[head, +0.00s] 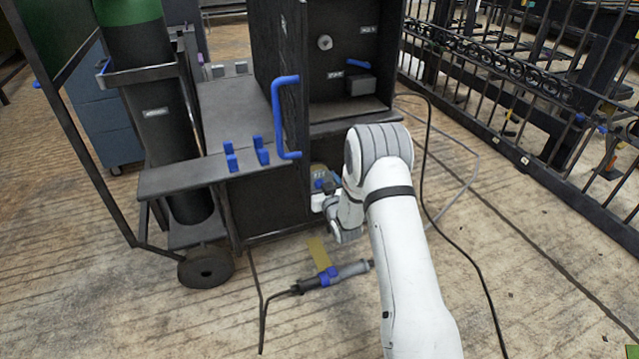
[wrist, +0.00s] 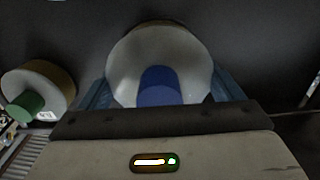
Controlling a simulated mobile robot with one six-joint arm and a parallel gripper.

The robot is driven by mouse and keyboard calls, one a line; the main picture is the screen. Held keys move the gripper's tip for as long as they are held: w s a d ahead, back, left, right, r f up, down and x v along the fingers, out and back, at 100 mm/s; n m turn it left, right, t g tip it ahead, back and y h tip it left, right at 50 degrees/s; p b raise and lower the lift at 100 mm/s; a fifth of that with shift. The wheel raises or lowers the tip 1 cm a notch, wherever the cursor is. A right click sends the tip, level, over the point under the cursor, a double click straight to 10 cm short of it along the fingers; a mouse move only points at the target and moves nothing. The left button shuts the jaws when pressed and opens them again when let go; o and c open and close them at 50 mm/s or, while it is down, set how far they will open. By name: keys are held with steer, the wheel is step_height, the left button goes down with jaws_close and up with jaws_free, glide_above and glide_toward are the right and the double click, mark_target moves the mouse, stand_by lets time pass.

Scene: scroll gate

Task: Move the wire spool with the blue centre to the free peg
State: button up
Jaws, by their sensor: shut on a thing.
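The wire spool with the blue centre (wrist: 190,55) is in the middle of the wrist view, its pale round flange facing me. My gripper (wrist: 159,88) is shut on it, with one blue finger on each side. Behind the spool is a dark surface; I cannot tell whether the spool touches it or sits on a peg. A spool with a green centre (wrist: 50,78) is at the left of the wrist view. In the head view, my gripper is low at the front of the dark cabinet, partly hidden by my arm. No free peg can be made out clearly.
The dark cabinet (head: 365,122) has an open upper compartment and a blue-handled door (head: 287,115). A welding torch (head: 335,274) and cables lie on the floor. A gas cylinder (head: 160,120) stands left. A black railing (head: 520,80) runs along the right.

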steer(key=shift+x, duration=2.05)
stand_by(2.0)
steer(key=shift+r, duration=0.2)
steer(key=o, duration=1.2)
steer(key=shift+f, duration=0.1)
